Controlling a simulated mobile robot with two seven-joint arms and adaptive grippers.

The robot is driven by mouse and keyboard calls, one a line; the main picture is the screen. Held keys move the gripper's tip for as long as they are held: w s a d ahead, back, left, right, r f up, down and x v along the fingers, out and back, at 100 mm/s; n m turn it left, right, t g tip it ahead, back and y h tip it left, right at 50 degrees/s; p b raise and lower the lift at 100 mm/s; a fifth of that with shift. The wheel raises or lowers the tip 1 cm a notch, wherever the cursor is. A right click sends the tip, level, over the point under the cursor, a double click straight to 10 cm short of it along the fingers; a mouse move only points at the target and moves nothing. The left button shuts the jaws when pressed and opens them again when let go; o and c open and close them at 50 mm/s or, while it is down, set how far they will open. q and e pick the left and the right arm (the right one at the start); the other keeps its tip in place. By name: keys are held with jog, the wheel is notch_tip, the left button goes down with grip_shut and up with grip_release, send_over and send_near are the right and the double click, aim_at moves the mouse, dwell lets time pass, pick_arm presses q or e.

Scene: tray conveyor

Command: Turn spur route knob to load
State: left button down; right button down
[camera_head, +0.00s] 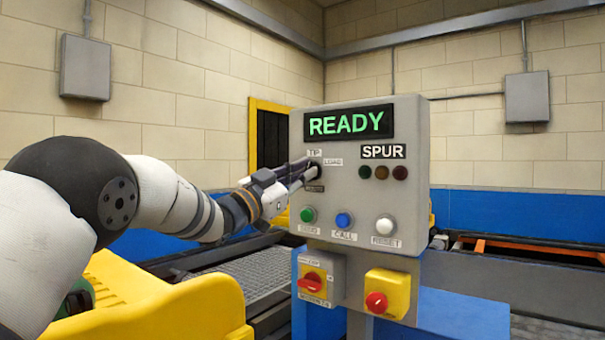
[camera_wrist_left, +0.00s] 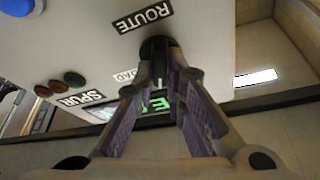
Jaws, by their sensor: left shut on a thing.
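The spur route knob is a small dark knob (camera_wrist_left: 158,48) on the grey control panel (camera_head: 410,190), beside the TIP and LOAD labels. My left gripper (camera_head: 308,168) comes in from the left and is shut on the knob, with its fingers hiding most of it in the head view. In the left wrist view the two fingertips of the left gripper (camera_wrist_left: 162,68) close around the dark knob below the ROUTE label (camera_wrist_left: 143,17). Which label the knob points to is hidden. My right gripper is not in view.
The screen (camera_head: 348,123) reads READY. Below the knob are green (camera_head: 308,214), blue (camera_head: 343,220) and white (camera_head: 385,225) buttons. A yellow guard (camera_head: 150,305) and a conveyor (camera_head: 250,275) lie to the left.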

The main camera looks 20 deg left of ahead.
pick_arm(q)
jog(key=shift+a+m+g+h, duration=0.1)
jog(key=shift+m+g+h, duration=0.4)
jog(key=shift+m, duration=1.05)
jog(key=shift+d+m+g+h, duration=0.15)
jog(key=shift+m+g, duration=0.6)
jog(key=shift+m, duration=0.85)
jog(key=shift+a+m+g+h, duration=0.15)
jog(key=shift+m+g+h, duration=0.35)
jog(key=shift+m, duration=1.05)
jog(key=shift+m+g, duration=0.25)
jog(key=shift+m, duration=0.05)
jog(key=c, duration=1.6)
grip_release()
jog(key=shift+w, duration=0.1)
jog(key=shift+c, duration=0.2)
jog(key=v, duration=1.2)
